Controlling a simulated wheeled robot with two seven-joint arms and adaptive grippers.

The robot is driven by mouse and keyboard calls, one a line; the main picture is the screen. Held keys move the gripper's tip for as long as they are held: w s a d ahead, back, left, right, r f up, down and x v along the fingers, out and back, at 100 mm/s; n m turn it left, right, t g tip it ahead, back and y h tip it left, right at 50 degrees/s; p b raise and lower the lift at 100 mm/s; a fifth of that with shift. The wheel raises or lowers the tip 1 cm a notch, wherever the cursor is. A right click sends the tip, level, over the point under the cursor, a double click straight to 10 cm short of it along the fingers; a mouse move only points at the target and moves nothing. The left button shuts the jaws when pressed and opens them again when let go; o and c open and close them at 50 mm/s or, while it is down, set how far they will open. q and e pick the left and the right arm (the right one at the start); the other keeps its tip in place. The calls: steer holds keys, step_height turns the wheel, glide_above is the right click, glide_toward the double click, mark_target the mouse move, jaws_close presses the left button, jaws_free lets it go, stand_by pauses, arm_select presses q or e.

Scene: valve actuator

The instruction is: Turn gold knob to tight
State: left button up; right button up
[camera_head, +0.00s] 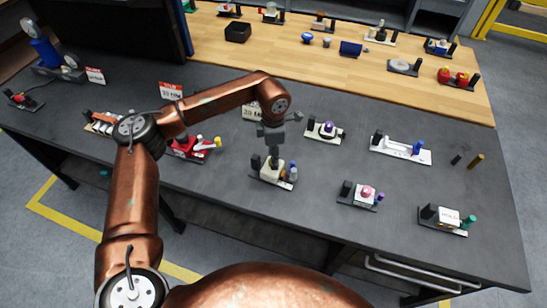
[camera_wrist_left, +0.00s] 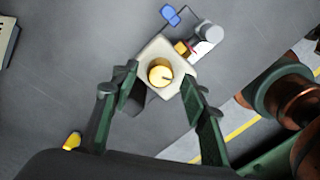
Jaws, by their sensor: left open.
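The gold knob (camera_wrist_left: 160,73) is round and sits on a pale block-shaped valve body (camera_wrist_left: 172,58) in the left wrist view. In the head view the pale valve body (camera_head: 270,173) stands on a small base near the front middle of the dark bench; the knob itself is hard to make out under my gripper. My left gripper (camera_head: 275,148) points down just above it. In the wrist view its green fingers (camera_wrist_left: 158,88) are spread open on either side of the body, with the knob between them. No contact with the knob shows. My right gripper is not in view.
A red device (camera_head: 188,147) stands to the left, a purple-topped one (camera_head: 325,131) behind, and a pink-knobbed one (camera_head: 361,194) to the right. A white linear device (camera_head: 401,149) lies farther right. Wooden bench top (camera_head: 290,60) behind holds several more devices.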

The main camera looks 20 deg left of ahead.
arm_select(q)
step_height(320, 180, up, 11)
stand_by(0.3)
steer(key=shift+f, duration=0.1)
stand_by(0.4)
